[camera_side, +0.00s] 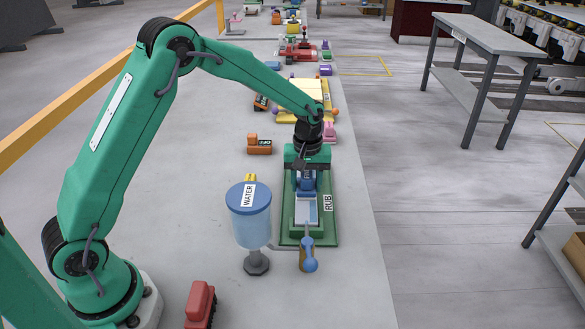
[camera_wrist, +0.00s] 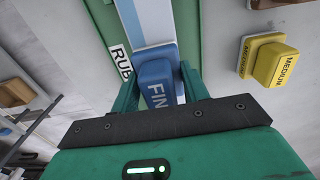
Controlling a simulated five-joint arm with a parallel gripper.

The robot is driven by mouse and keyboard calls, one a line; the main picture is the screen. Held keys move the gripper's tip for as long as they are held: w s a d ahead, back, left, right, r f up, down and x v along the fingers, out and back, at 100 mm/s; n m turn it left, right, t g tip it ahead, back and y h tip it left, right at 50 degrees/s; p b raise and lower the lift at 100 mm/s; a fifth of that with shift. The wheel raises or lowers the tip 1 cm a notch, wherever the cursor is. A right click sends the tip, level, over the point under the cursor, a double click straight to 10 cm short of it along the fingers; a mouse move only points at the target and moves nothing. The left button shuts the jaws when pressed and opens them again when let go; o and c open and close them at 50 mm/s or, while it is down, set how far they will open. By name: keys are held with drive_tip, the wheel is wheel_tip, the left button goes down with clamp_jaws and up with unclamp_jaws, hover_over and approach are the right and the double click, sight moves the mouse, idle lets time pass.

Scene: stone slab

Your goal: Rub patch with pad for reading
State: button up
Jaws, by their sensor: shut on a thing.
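My gripper (camera_side: 307,176) is shut on a blue pad (camera_side: 307,186), whose label reads "FIN" as far as it shows in the wrist view (camera_wrist: 158,86). The pad is over the green board (camera_side: 328,237) marked "RUB". A pale, bluish-white strip (camera_side: 306,213) lies along the middle of the board and also shows in the wrist view (camera_wrist: 155,18). The pad is at or just above this strip; I cannot tell whether they touch. My fingers hide part of the pad, and the strip beneath it is hidden.
A blue "WATER" tank (camera_side: 252,225) stands left of the board, and a blue-knobbed lever (camera_side: 308,258) at its near end. A yellow "MEDIUM" block (camera_wrist: 275,62) lies beside the board. An orange block (camera_side: 259,146) and a red block (camera_side: 200,303) are farther off.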

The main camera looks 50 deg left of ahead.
sight(306, 203)
drive_tip(key=shift+w+a, duration=1.15)
drive_tip(key=shift+a, duration=0.05)
drive_tip(key=shift+d+r, duration=0.1)
drive_tip(key=shift+s+d, duration=1.25)
drive_tip(key=shift+s, duration=0.05)
drive_tip(key=shift+f, duration=0.2)
drive_tip(key=shift+s+d, duration=1.25)
drive_tip(key=shift+s, duration=0.1)
drive_tip(key=shift+w+a+r, duration=0.15)
drive_tip(key=shift+w+a, duration=1.15)
drive_tip(key=shift+w, duration=0.1)
